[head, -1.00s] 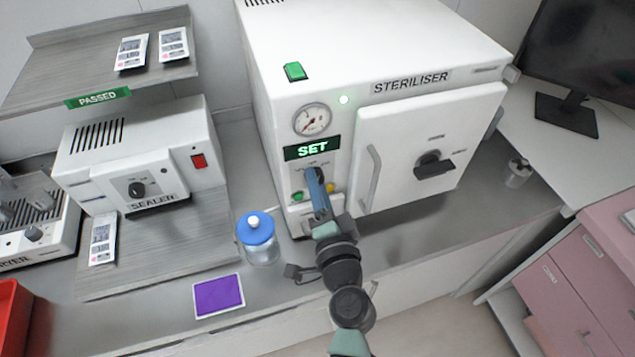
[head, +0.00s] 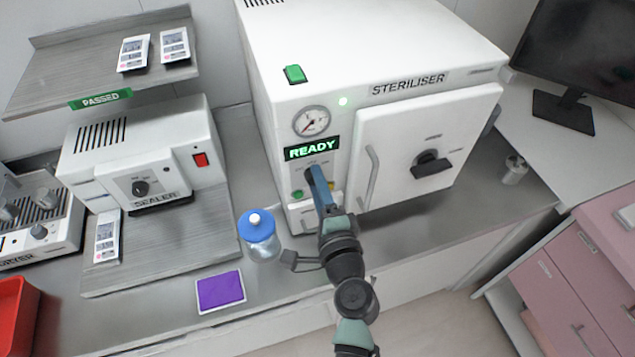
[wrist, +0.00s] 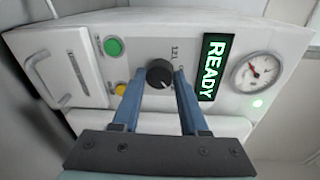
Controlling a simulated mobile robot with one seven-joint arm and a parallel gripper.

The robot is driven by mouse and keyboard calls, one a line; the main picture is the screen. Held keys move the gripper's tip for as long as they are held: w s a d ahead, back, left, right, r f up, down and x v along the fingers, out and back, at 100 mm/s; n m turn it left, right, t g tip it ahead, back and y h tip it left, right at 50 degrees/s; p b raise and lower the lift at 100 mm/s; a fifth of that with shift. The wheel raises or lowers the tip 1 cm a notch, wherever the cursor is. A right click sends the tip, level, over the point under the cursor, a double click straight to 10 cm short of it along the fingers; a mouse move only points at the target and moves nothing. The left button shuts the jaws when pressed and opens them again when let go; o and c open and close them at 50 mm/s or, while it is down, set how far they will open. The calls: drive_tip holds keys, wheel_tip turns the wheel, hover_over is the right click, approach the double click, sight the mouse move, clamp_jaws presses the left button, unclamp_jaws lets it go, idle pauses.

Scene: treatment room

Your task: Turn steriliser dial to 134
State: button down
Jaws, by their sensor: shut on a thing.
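The white steriliser (head: 290,115) stands on the counter in the head view, its display (head: 312,149) reading READY in green. In the wrist view, the display (wrist: 211,68) also reads READY. The black round dial (wrist: 159,72) sits between my two blue fingers, with a white pointer mark on its face. My gripper (wrist: 160,80) is shut on the dial, one finger at each side. A label reading 121 is visible beside the dial; I cannot make out the others. In the head view my gripper (head: 314,174) hides most of the dial.
A green button (wrist: 114,47) and a yellow button (wrist: 121,89) sit close to the dial. The steriliser door (head: 395,165) is shut, its handle right of my gripper. A blue-lidded jar (head: 259,238) and purple pad (head: 220,290) stand left of my arm.

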drive_tip(key=shift+c, duration=2.2)
unclamp_jaws()
drive_tip(key=b+v, duration=0.3)
drive_tip(key=v, duration=1)
